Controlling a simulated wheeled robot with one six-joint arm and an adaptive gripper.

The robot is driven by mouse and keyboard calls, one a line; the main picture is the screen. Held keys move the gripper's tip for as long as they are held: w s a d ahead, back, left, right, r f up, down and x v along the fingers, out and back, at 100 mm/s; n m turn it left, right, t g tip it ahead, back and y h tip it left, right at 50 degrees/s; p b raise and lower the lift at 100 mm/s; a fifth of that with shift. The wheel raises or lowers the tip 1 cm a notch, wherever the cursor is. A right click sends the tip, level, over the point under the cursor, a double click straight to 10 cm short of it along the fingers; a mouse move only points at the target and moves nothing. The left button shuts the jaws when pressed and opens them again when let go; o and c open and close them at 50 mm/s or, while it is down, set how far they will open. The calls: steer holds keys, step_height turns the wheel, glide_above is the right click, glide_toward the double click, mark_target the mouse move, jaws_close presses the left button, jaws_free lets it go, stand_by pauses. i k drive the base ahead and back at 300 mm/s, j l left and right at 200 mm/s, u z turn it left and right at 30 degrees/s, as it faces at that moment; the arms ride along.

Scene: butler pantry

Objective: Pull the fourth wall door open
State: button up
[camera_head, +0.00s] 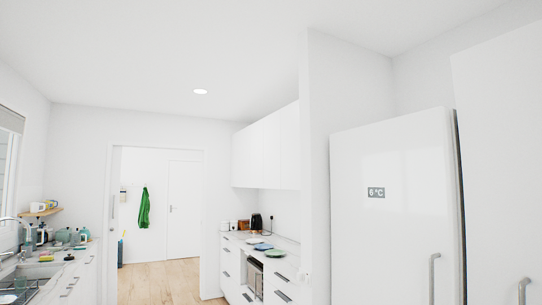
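White wall cabinets (266,150) hang above the counter, right of the middle of the view. Their flat door fronts look shut, with faint seams between them. No handles can be made out on them. I cannot tell from this view which door is the fourth. A white wall panel (317,160) stands just right of them and hides anything beyond their near end. My gripper is not in view.
Below the cabinets, a counter (286,244) holds plates and a black kettle (256,221). A tall fridge (390,210) stands at right. A sink counter (88,262) lines the left. Wooden floor (160,278) lies clear towards the doorway.

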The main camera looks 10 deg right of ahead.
mark_target(272, 158)
steer(key=i+j, duration=0.1)
steer(key=i, duration=2.05)
steer(key=i+j, duration=0.15)
steer(key=i, duration=2)
steer(key=j+u, duration=0.05)
steer(key=j, duration=0.05)
